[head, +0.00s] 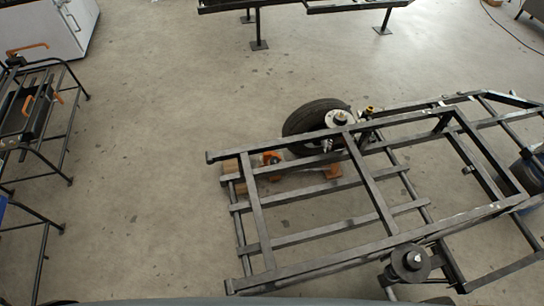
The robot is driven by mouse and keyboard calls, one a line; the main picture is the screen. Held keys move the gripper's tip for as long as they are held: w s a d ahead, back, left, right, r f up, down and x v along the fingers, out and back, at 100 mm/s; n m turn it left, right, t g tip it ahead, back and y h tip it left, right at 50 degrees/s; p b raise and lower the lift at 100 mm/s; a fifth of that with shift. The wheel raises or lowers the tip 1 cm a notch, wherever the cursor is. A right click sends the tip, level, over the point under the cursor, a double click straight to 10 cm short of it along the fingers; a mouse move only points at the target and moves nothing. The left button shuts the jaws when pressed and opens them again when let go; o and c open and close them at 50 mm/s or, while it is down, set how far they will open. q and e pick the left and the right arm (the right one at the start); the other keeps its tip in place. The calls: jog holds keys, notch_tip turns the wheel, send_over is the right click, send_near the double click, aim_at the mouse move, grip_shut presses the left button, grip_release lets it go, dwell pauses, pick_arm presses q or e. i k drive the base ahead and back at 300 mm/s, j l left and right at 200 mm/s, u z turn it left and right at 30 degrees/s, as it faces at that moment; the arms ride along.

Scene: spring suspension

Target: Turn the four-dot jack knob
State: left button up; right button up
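A dark metal trailer-like frame (258,222) fills the right and lower middle of the head view. Under its left end, orange parts (271,159) sit on the floor near the wheel, with another orange piece (333,171) to their right. They may belong to a jack, but frame bars partly hide them. A small yellow-topped part (370,109) stands beside the wheel hub. I cannot make out a four-dot mark on any part. Neither gripper is in view.
A black tyre (300,120) stands at the frame's far side. A round black part (410,262) sits at its near side. A rack with orange handles (27,104) stands at the left. A dark bench (300,6) is at the back. The floor (150,170) between rack and frame is clear.

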aim_at(274, 160)
jog(key=j+z, duration=0.1)
jog(key=j, duration=0.35)
jog(key=i+j+z, duration=0.25)
jog(key=j, duration=0.5)
jog(key=i+j+z, duration=0.1)
jog(key=j+z, duration=0.15)
jog(key=j, duration=0.5)
jog(key=j+z, duration=0.25)
jog(key=j, duration=0.55)
jog(key=i+j+z, duration=0.15)
jog(key=j, duration=0.3)
jog(key=i+j+z, duration=0.15)
jog(key=j, duration=0.35)
jog(key=i+j+z, duration=0.15)
jog(key=i+j, duration=0.15)
jog(key=j, duration=0.2)
jog(key=i+j+z, duration=0.15)
jog(key=j, duration=0.35)
jog(key=i+j+z, duration=0.15)
jog(key=j, duration=0.35)
jog(key=j+z, duration=0.15)
jog(key=j, duration=0.4)
jog(key=i+j+z, duration=0.25)
jog(key=i+j, duration=0.15)
jog(key=j, duration=0.25)
jog(key=i+j+z, duration=0.3)
jog(key=j, duration=0.35)
jog(key=i, duration=0.05)
